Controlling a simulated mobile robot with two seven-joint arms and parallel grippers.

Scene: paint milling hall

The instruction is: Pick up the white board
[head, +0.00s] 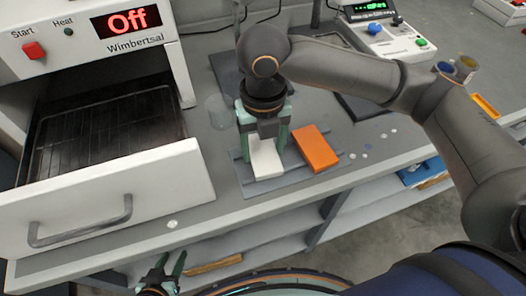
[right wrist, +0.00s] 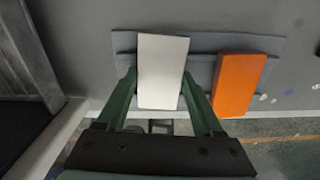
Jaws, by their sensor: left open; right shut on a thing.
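The white board (head: 266,163) is a flat block at the left side of a dark grey rack (head: 296,184) on the bench. It also shows in the right wrist view (right wrist: 163,62), with a green finger at each side. My right gripper (head: 264,144) comes down from above and is shut on the white board. I cannot tell whether the board is clear of the rack. My left gripper (head: 171,264) is open and empty in front of the bench, low in the head view.
An orange block (head: 316,148) stands close to the right of the white board. An open oven drawer (head: 105,200) juts out at the left, under a panel reading Off (head: 126,20). A clear glass (head: 219,112) stands behind the rack. Small pale discs lie to the right.

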